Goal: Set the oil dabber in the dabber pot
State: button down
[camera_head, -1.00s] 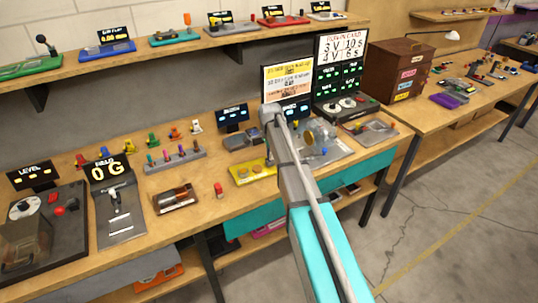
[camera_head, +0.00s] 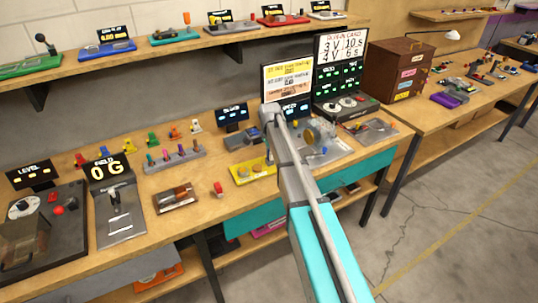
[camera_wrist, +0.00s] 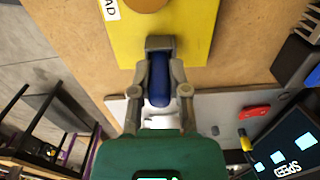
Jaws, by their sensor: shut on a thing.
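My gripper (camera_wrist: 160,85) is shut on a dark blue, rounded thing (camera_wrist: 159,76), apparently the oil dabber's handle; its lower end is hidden. In the wrist view it is over the near side of a yellow plate (camera_wrist: 185,50), whose label ends in "AD". A round tan piece (camera_wrist: 147,3) sits on the plate at the picture's top edge. The yellow plate (camera_head: 240,180) also shows in the head view, left of my arm, with round tan pieces on it. My arm hides my gripper in the head view. I cannot tell which thing is the dabber pot.
A grey plate (camera_wrist: 215,105) with a red piece (camera_wrist: 254,111) lies beside the gripper in the wrist view. A dark display (camera_wrist: 285,145) stands at lower right. In the head view, a red cylinder (camera_head: 218,188) and a wooden tray (camera_head: 176,197) stand left of the yellow plate.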

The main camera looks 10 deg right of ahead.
jog(key=c, duration=0.5)
grip_release()
jog(key=shift+c, duration=0.2)
